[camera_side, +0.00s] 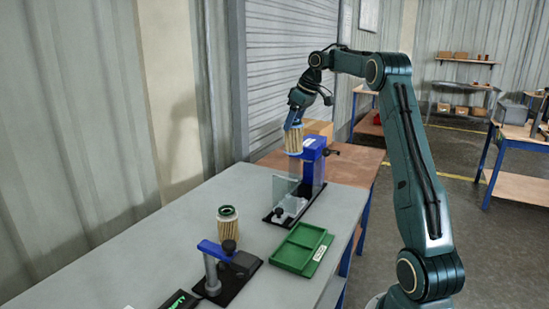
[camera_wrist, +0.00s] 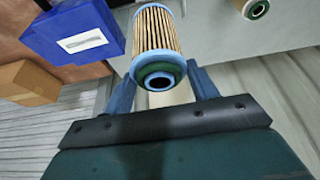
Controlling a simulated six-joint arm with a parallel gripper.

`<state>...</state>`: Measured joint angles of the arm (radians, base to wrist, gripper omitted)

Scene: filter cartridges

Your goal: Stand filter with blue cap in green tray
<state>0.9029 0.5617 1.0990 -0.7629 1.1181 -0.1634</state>
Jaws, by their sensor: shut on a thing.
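The green tray (camera_side: 319,237) lies empty on the grey table, lower and nearer the side camera than my gripper. The wrist view does not show the tray.
Another filter with a green cap (camera_side: 228,213) stands behind a blue-armed fixture (camera_side: 215,250). A cardboard box (camera_side: 318,128) is behind. Table around the tray is partly clear.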

